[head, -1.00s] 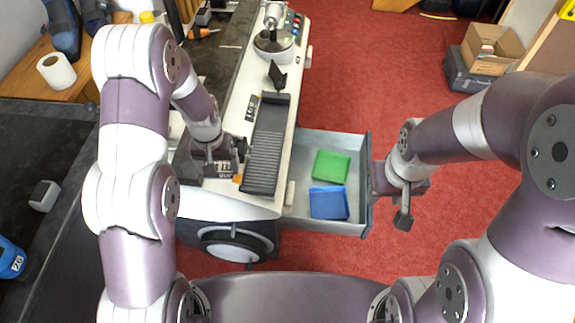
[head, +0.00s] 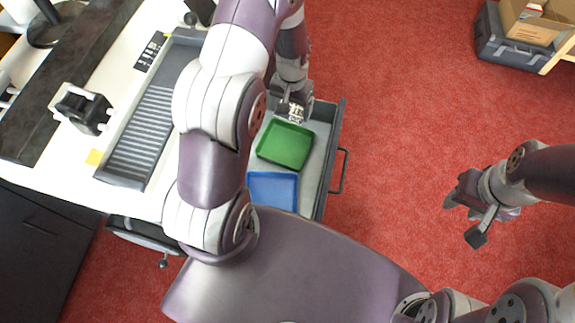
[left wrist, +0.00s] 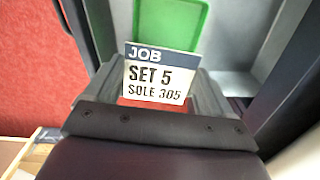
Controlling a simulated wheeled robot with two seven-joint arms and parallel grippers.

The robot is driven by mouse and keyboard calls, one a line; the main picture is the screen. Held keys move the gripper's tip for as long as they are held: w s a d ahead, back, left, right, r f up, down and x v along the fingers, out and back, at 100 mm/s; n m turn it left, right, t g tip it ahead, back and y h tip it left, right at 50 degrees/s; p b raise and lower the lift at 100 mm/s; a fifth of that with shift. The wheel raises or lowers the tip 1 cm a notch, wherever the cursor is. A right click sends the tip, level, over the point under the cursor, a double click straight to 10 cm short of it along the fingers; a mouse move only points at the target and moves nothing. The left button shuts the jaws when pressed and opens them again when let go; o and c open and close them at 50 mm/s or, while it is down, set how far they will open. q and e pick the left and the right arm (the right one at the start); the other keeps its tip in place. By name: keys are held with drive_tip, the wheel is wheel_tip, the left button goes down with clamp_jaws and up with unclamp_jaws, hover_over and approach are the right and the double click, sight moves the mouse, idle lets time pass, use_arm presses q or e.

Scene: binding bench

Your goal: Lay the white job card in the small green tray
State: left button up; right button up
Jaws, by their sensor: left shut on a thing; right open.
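The white job card (left wrist: 155,78), with a dark blue "JOB" band and the text "SET 5 SOLE 305", is held in my left gripper, seen in the left wrist view. In the head view my left gripper (head: 291,114) is over the open drawer, at the far edge of the small green tray (head: 285,146). The green tray (left wrist: 170,20) also shows beyond the card in the left wrist view, partly hidden by it. The tray looks empty in the head view. My right gripper (head: 470,216) is open and empty above the red floor.
A blue tray (head: 272,190) lies beside the green one in the grey drawer (head: 323,150), which is pulled out with its handle (head: 341,171) to the right. Boxes (head: 520,35) sit at the far right.

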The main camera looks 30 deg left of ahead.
use_arm(q)
drive_tip(key=b, duration=0.6)
approach(284, 149)
wheel_tip(284, 149, down, 7)
drive_tip(key=b, duration=0.4)
drive_tip(key=shift+d+f, duration=0.1)
drive_tip(key=shift+f, duration=0.05)
use_arm(e)
wheel_tip(284, 149, down, 14)
drive_tip(key=shift+w, duration=0.15)
drive_tip(key=shift+f, duration=0.1)
